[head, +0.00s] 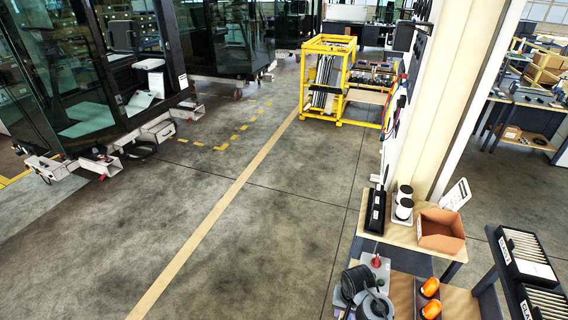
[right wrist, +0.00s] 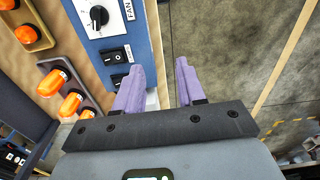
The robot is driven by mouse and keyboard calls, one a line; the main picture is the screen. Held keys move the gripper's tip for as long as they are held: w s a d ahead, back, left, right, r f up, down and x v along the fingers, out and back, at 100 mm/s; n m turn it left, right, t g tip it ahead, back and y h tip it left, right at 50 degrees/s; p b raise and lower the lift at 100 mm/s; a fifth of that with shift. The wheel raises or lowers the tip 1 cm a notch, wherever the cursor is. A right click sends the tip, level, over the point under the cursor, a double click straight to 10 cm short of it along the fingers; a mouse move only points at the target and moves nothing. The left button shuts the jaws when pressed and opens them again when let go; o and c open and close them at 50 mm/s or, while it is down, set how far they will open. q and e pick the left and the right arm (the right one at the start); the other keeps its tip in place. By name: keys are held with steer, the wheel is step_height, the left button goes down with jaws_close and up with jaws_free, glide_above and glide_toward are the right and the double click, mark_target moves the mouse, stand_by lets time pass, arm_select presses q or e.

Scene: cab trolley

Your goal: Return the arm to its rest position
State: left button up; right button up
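My right gripper (right wrist: 160,78) shows in the right wrist view with two purple fingers spread apart. The gap between them is empty. Beyond the fingers are a blue panel (right wrist: 118,30) with a black knob and rocker switches on the left, and bare floor on the right. I cannot tell whether the fingers touch the panel. In the head view, grey and black round parts that look like my right arm show at the bottom edge, left of the orange parts; the fingertips cannot be made out there. My left gripper and arm are not in view.
Orange parts (head: 430,288) stand in a tray right of my arm. A wooden bench (head: 400,236) holds a cardboard box (head: 441,230), black-and-white rolls (head: 404,203) and a black case (head: 376,210). A yellow trolley (head: 328,80) stands farther back. Open floor (head: 270,220) lies to the left.

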steer(key=s+d+r+n+t+p, duration=0.1)
steer(key=s+d+n+t+p, duration=0.15)
steer(key=s, duration=1.25)
steer(key=s+r+n, duration=0.3)
steer(key=s+r, duration=0.6)
steer(key=s, duration=0.4)
steer(key=shift+s+d+r+t, duration=0.25)
steer(key=shift+d+t, duration=0.1)
steer(key=shift+d, duration=0.1)
